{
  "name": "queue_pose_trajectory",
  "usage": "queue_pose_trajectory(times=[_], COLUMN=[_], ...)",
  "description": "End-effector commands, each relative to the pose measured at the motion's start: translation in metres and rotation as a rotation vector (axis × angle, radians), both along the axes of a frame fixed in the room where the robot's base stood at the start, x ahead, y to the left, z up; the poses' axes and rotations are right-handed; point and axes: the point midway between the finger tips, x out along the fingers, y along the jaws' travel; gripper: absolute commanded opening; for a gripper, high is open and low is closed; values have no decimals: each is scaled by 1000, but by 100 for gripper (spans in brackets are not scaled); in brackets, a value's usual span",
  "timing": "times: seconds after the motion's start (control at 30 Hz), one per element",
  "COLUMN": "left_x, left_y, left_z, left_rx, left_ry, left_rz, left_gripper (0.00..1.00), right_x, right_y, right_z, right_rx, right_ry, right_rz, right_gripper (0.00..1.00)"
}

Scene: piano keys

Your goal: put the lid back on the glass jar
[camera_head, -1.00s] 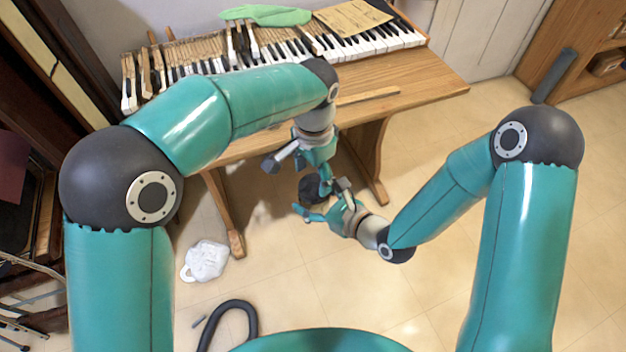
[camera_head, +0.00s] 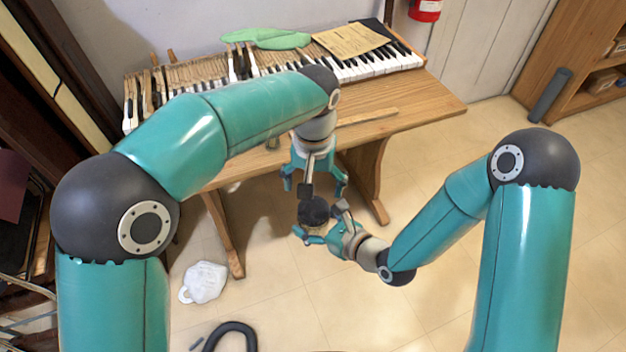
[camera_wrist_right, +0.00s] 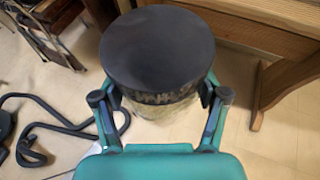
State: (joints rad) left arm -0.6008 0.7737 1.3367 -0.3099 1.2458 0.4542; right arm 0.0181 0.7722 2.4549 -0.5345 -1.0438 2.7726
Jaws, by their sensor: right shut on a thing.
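The glass jar (camera_wrist_right: 165,106) is between the fingers of my right gripper (camera_wrist_right: 160,108), which is shut on it and holds it in front of the table. The dark round lid (camera_wrist_right: 157,47) lies over the jar's mouth and looks level in the right wrist view. The lid also shows in the head view (camera_head: 313,210), where my right gripper (camera_head: 325,232) reaches the jar from the right. My left gripper (camera_head: 313,180) is open with its fingers spread, just beyond the lid, and holds nothing. The jar's rim is hidden under the lid.
A wooden table (camera_head: 430,100) carries a keyboard (camera_head: 375,66), a green cloth (camera_head: 268,39) and a paper sheet (camera_head: 350,40). A white bag-like thing (camera_head: 204,282) and a dark hose (camera_head: 232,330) lie on the floor. The floor on the right is clear.

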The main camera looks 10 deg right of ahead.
Motion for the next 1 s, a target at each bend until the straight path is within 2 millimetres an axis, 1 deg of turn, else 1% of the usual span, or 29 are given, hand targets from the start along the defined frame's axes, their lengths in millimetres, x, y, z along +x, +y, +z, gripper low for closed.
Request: queue_pose_trajectory(times=[0.1,0.2,0.37,0.5,0.8,0.87,1.0], left_x=[-2,-3,-5,-5,-5,-5,-5], left_y=[-1,-1,0,0,0,0,0], left_z=[8,13,17,18,18,16,5], left_rx=[-3,-3,-1,-1,-1,1,1], left_ry=[5,11,16,16,16,17,18], left_rz=[218,370,518,559,559,559,558], left_gripper=[90,90,90,90,90,90,90], right_x=[0,0,0,0,0,0,0], right_y=[0,0,0,0,0,0,0], right_z=[1,1,1,1,1,1,1], right_rx=[1,1,1,1,1,1,1], right_ry=[-3,-2,-2,-2,-2,-2,-2], right_rz=[-1,-1,-1,-1,-1,-1,-1], right_gripper=[0,0,0,0,0,0,0])
